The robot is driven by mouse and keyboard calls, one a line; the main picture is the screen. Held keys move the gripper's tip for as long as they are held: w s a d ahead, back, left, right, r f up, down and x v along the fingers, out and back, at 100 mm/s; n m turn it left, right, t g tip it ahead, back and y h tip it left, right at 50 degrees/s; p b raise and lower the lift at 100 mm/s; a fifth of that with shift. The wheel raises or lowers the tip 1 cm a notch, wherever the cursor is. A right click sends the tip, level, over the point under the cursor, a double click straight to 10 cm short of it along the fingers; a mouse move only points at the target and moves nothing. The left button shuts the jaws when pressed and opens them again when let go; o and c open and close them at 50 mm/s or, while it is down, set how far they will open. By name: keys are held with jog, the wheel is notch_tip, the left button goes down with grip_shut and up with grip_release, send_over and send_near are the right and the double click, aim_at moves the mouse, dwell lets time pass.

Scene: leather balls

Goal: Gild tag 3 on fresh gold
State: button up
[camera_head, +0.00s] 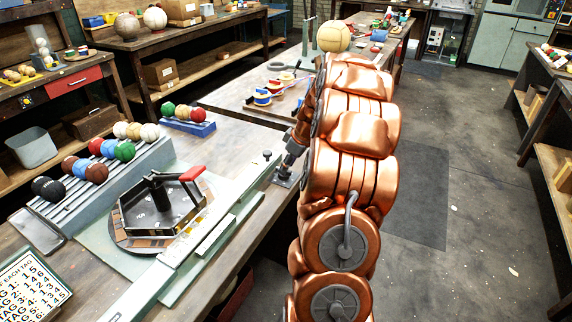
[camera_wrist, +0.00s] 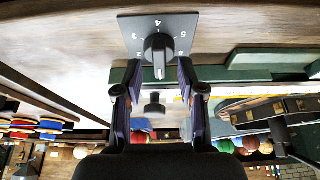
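A dark square dial plate (camera_wrist: 185,24) with numbers fills the upper middle of the wrist view; 3, 4 and 5 are readable, with 4 at the top. Its black knob (camera_wrist: 157,46) has a pale line pointing down the picture, away from the 4. My gripper (camera_wrist: 158,66) has one finger on each side of the knob, with gaps visible; it is open. In the head view my gripper (camera_head: 291,156) is over the dial plate (camera_head: 283,178) at the bench edge. A card (camera_head: 32,284) at lower left lists tags with numbers; its left part is cut off.
A hexagonal black fixture (camera_head: 160,210) with a red-ended handle (camera_head: 192,174) stands left of my arm, beside a long pale rail (camera_head: 190,243). A sloped rack (camera_head: 105,182) holds several coloured balls. Open floor (camera_head: 470,220) lies to the right.

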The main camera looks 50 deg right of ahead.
jog(key=shift+w+a+f, duration=0.1)
jog(key=shift+w+f, duration=0.2)
jog(key=shift+f, duration=0.35)
grip_shut()
